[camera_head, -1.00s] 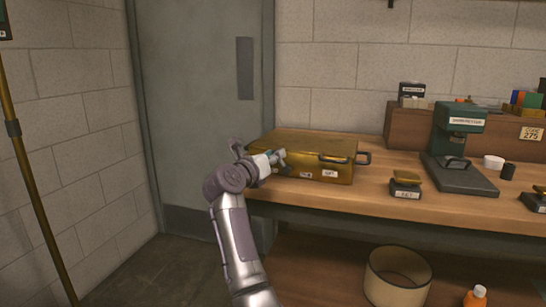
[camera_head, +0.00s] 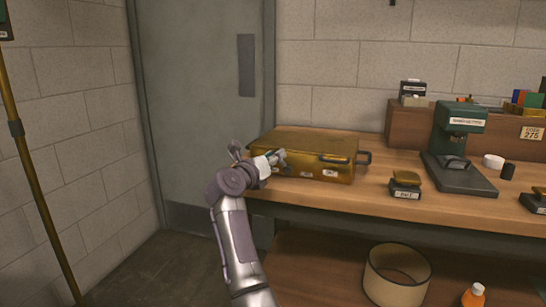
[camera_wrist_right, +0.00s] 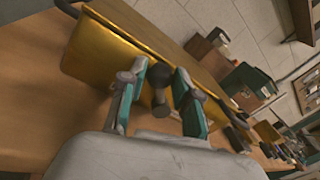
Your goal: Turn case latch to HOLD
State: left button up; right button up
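A brass-coloured case (camera_head: 318,143) lies closed on the left end of the workbench, with small white labels on its front. It also shows in the right wrist view (camera_wrist_right: 97,52). My right gripper (camera_head: 281,159) is at the left part of the case front. In the right wrist view, its two teal-edged fingers (camera_wrist_right: 161,78) are apart, with a dark knob-like latch (camera_wrist_right: 160,88) between them. I see gaps on both sides of the latch, so contact is not clear. The label words are too small to read. My left gripper is not in view.
A small scale-like block (camera_head: 405,185) and a green machine (camera_head: 459,145) stand farther right on the workbench (camera_head: 350,204). The bench between case and block is clear.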

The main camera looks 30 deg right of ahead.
jog(key=o, duration=0.3)
jog(key=shift+a, duration=0.1)
jog(key=v, duration=0.7)
jog(key=shift+s+a, duration=0.1)
jog(key=shift+a, duration=0.05)
